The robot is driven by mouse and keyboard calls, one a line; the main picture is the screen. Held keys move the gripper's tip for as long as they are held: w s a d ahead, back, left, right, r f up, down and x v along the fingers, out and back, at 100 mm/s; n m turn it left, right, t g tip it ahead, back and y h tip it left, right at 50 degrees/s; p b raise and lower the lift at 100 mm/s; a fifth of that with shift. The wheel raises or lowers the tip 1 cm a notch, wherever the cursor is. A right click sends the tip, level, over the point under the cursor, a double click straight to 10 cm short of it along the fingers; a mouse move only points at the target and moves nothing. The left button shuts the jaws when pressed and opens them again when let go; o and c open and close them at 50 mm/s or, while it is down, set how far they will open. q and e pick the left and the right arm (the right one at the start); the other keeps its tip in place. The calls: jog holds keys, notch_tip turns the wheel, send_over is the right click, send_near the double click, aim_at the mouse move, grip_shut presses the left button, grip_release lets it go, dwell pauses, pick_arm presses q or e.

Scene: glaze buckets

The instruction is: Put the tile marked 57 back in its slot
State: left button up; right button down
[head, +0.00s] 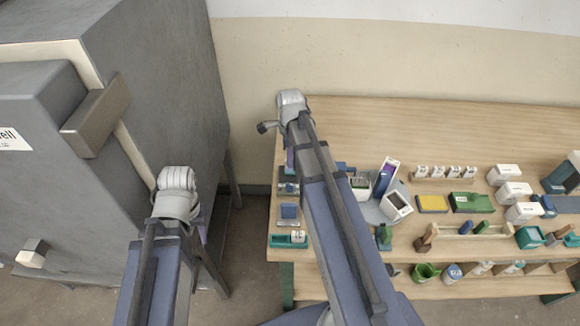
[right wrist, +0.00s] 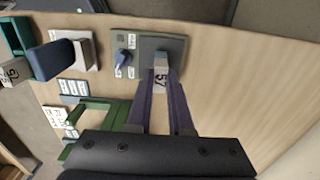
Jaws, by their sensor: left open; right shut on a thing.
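Next to the plate is a grey panel with a blue knob (right wrist: 122,58). A dark blue block (right wrist: 48,60) and green racks (right wrist: 105,112) lie nearby. In the head view the wooden table (head: 420,115) carries several boxes and trays; its back strip is clear. A grey kiln-like cabinet (head: 160,80) stands left.

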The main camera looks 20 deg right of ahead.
jog(key=shift+r+p, duration=3.2)
jog(key=shift+r, duration=0.3)
pick_arm(q)
notch_tip(320, 180, up, 7)
pick_arm(e)
jog(key=shift+f, duration=0.1)
pick_arm(q)
jog(key=shift+f, duration=0.1)
